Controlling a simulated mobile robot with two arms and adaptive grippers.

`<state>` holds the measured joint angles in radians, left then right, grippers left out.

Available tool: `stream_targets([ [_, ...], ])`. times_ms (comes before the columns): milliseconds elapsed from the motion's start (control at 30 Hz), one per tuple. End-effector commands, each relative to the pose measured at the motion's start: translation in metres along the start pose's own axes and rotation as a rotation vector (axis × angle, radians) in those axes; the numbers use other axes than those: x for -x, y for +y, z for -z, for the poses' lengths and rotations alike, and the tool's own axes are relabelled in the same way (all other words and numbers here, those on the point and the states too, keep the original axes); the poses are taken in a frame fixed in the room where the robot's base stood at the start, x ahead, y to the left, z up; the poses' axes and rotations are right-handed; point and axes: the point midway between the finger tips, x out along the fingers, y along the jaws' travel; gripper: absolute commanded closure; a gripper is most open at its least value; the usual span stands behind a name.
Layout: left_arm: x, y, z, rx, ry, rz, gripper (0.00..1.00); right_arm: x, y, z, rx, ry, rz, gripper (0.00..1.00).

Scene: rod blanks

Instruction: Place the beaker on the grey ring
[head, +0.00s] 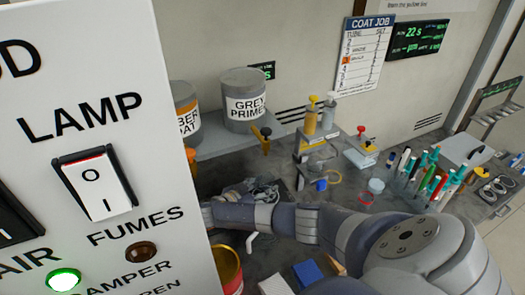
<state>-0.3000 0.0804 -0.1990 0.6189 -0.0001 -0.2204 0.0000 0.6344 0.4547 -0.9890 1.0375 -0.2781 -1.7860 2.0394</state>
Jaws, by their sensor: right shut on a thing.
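My right arm comes in from the right and reaches left across the bench. My right gripper (260,191) is low over the worktop, partly behind the white panel's edge. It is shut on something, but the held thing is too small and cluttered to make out. I cannot pick out the beaker for certain. A small clear cup-like thing (375,187) with a reddish rim stands on the bench right of the gripper. I cannot make out the grey ring. My left gripper is not in view.
A white switch panel (150,190) blocks the left. A grey primer tin (244,105) stands on a shelf behind. A red-and-yellow tin (228,270) is in front.

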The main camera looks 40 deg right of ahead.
Motion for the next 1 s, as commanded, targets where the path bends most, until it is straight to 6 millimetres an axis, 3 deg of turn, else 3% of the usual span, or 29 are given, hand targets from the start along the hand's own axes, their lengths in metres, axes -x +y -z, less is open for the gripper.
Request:
stream_targets([
  [633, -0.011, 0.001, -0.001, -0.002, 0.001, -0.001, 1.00, -0.004, 0.000, -0.011, 0.000, 0.001, 0.000, 0.68],
  [667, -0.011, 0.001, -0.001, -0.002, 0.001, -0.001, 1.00, -0.004, 0.000, -0.011, 0.000, 0.000, 0.000, 0.42],
  [733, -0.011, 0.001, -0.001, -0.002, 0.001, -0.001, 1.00, -0.004, 0.000, -0.011, 0.000, 0.000, 0.000, 0.28],
  [1000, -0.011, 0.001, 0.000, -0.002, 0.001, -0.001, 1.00, -0.004, 0.000, -0.011, 0.000, 0.000, 0.000, 0.28],
])
